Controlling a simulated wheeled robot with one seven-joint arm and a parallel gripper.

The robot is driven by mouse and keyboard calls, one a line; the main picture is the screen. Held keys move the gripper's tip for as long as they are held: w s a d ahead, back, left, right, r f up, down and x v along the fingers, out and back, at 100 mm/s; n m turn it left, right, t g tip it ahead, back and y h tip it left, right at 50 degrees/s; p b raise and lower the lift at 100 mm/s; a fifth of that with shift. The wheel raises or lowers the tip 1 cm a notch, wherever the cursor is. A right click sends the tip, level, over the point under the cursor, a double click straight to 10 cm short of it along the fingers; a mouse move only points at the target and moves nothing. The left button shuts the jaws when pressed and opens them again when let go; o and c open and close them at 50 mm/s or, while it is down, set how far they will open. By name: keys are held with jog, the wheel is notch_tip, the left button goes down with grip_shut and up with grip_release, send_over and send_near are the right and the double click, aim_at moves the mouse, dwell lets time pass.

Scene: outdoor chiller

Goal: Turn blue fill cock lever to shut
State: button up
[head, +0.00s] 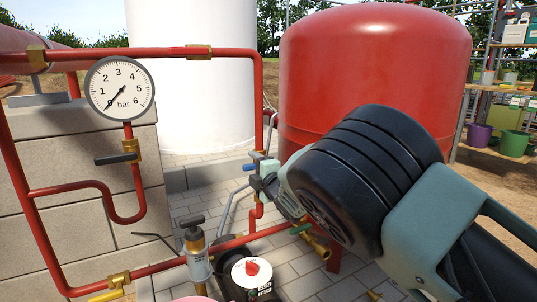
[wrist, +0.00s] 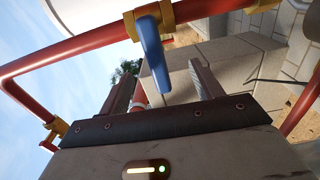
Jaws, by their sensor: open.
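The blue fill cock lever (wrist: 153,55) hangs from a brass valve body (wrist: 172,13) on a red pipe in the wrist view. There it points away from the pipe, roughly crosswise to it. In the head view the blue lever (head: 249,167) is a small piece beside a red pipe. My gripper (head: 264,180) is next to it, partly hidden by my wrist.
A pressure gauge (head: 120,88) sits on the left pipework above a black-handled cock (head: 116,158). A green lever (head: 300,229), a yellow lever (head: 105,296) and a pump with a red knob (head: 251,268) are lower down. A large red tank (head: 372,70) stands behind my arm.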

jog(key=v, duration=0.7)
dwell(0.3)
jog(key=shift+d, duration=0.1)
